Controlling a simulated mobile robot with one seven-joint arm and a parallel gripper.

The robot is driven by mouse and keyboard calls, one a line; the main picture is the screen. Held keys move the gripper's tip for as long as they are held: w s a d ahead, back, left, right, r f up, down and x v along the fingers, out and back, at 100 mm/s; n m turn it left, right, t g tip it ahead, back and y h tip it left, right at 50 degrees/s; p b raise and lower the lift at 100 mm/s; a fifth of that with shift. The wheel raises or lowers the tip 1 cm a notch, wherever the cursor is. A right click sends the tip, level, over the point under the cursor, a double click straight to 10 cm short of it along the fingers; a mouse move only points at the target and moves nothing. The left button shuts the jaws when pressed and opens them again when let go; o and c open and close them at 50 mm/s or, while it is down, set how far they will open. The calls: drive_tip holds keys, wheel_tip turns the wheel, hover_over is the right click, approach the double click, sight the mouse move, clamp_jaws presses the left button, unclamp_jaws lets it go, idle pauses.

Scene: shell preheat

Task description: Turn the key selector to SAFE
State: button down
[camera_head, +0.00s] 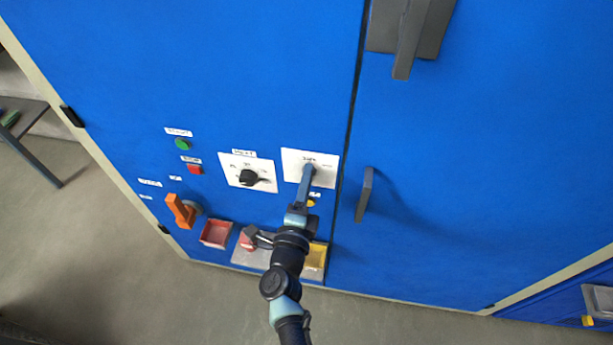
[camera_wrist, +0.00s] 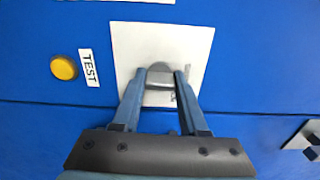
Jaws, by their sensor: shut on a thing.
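The key selector (camera_wrist: 158,78) is a grey knob on a white plate (camera_wrist: 188,44) on the blue cabinet. In the head view its plate (camera_head: 326,158) is at the right end of the panel, with small lettering at its top; my gripper hides the knob there. My gripper (camera_wrist: 160,80) is shut on the key selector, one finger on each side of the grey knob. In the head view my gripper (camera_head: 309,171) reaches up to the plate. The knob's pointing direction cannot be told, and the plate's other lettering is too small or covered to read.
A black rotary knob (camera_head: 248,177) on a white plate is to the left. Green (camera_head: 182,144) and red (camera_head: 195,169) buttons and an orange handle (camera_head: 180,211) are further left. A yellow button (camera_wrist: 64,68) is beside a TEST label. A door handle (camera_head: 364,194) stands out at right.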

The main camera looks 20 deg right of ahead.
drive_tip(key=shift+n, duration=0.3)
drive_tip(key=shift+c, duration=2.2)
unclamp_jaws()
drive_tip(key=v, duration=1.3)
